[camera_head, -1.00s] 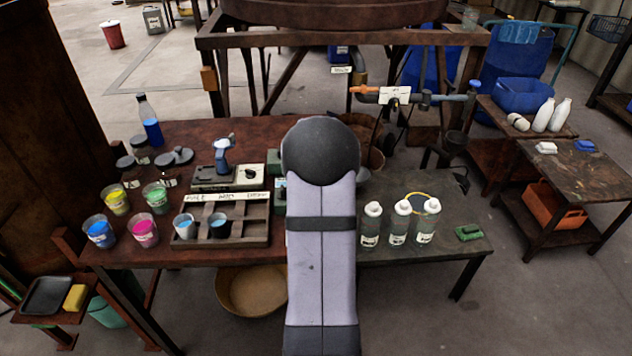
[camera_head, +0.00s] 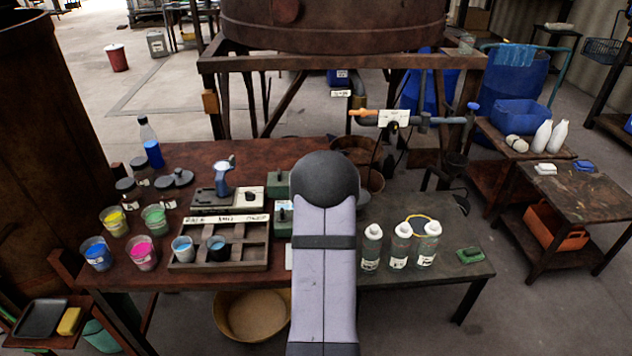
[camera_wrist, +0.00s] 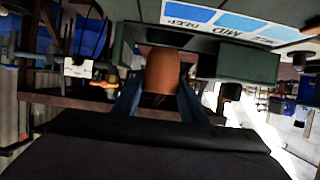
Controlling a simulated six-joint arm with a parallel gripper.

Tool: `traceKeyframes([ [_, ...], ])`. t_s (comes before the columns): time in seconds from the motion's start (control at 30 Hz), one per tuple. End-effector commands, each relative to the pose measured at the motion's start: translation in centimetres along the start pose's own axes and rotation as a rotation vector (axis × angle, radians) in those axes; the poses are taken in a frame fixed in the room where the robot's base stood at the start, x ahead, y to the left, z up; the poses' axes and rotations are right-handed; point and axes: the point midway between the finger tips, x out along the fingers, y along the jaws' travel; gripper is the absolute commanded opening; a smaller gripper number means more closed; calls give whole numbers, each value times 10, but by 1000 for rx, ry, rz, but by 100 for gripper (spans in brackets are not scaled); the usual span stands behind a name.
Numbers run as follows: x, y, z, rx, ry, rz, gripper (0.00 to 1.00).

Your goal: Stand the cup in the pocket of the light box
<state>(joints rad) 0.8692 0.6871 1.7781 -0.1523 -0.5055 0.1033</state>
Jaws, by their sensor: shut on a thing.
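The dark green light box (camera_head: 278,185) stands on the table, mostly hidden behind my arm in the head view. The wrist view shows its green block (camera_wrist: 240,66) and panel of blue swatches, with labels upside down. My gripper (camera_wrist: 162,88) has its two blue fingers either side of a brown rounded thing, which seems to be the cup (camera_wrist: 163,68). The gripper is shut on it, in front of the light box's recess. Whether they touch, and how the cup is tilted, I cannot tell. My arm hides gripper and cup in the head view.
A wooden rack (camera_head: 222,262) with two blue-filled cups stands left of my arm, beside several paint cups. White-capped bottles (camera_head: 400,245) stand to the right. A pipe with a valve (camera_head: 420,118) crosses behind. The table's right front is fairly clear.

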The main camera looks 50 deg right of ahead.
Motion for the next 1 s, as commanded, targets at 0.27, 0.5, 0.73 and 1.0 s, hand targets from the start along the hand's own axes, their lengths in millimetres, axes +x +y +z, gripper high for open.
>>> traceKeyframes([
  [0.27,9,0,23,0,-3,0,16],
  [0.5,14,0,34,-1,2,0,16],
  [0.73,14,0,35,-1,1,0,16],
  [1.0,15,0,37,0,0,0,46],
])
